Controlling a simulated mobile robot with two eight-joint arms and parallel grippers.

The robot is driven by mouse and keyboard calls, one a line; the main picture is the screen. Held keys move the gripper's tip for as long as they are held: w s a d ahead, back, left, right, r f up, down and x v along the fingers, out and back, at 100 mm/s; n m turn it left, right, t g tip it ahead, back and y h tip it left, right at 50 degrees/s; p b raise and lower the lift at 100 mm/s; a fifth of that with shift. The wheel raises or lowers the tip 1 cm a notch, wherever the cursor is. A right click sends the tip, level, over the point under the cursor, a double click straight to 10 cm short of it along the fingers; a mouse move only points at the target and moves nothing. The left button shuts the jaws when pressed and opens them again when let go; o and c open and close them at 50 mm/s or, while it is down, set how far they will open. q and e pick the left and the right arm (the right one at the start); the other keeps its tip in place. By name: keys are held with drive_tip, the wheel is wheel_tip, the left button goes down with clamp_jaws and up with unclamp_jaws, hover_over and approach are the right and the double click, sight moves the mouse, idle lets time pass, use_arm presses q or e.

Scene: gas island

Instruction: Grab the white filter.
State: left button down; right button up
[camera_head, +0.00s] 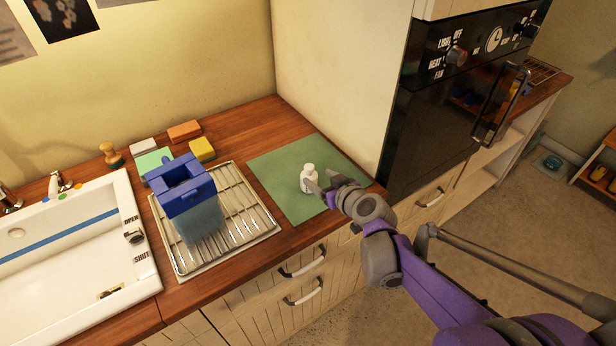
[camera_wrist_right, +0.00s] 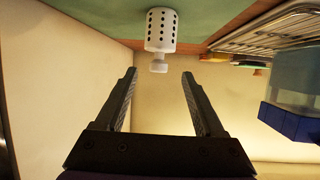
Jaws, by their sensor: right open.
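The white filter (camera_head: 308,178) stands upright on a green mat (camera_head: 272,168) on the wooden counter. It is a small white cylinder with a knob on top. In the right wrist view the filter (camera_wrist_right: 161,32) shows dark holes in its side and appears upside down, just beyond the fingertips. My right gripper (camera_head: 326,184) is at the filter's right side in the head view, its fingers pointing toward it. In the wrist view the right gripper (camera_wrist_right: 160,75) is open with nothing between its fingers. My left gripper is not in view.
A blue-lidded pitcher (camera_head: 195,205) stands on a wire drying rack (camera_head: 255,215) left of the mat. Sponges (camera_head: 202,149) lie behind the rack, and a sink (camera_head: 75,255) is at far left. A tall cabinet side (camera_head: 335,75) and oven (camera_head: 455,95) bound the mat's right.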

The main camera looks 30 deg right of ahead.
sight(312, 172)
drive_tip(key=x, duration=0.4)
drive_tip(key=shift+w+f, duration=0.1)
drive_tip(key=shift+w, duration=0.25)
drive_tip(key=shift+r+x, duration=0.2)
drive_tip(key=shift+x, duration=2.6)
drive_tip(key=shift+w+d, duration=0.1)
drive_tip(key=shift+d, duration=0.05)
drive_tip(key=shift+c, duration=0.3)
clamp_jaws()
